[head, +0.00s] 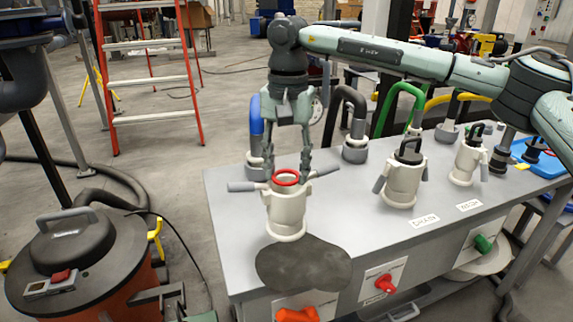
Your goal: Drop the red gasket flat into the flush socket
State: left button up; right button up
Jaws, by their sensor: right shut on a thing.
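The red gasket (286,174) is a small ring at the mouth of a cream cylindrical housing (286,213) near the front left of the grey bench. My right gripper (286,170) points down over this housing, one finger on each side of the ring, and is shut on the gasket. The gasket looks roughly level; whether it touches the housing's rim or is just above it cannot be told. The socket inside the mouth is hidden by the gasket and the viewing angle. My left gripper is not in view.
Two more cream housings with black handles (404,173) (467,157) stand to the right on the bench (350,225). Coloured hoses rise behind them. A dark flat patch (303,266) lies in front of the first housing. A vacuum drum (75,262) stands left, a red ladder (150,75) behind.

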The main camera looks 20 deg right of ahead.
dwell(0.4)
jog(key=o, duration=0.8)
jog(key=shift+c, duration=0.2)
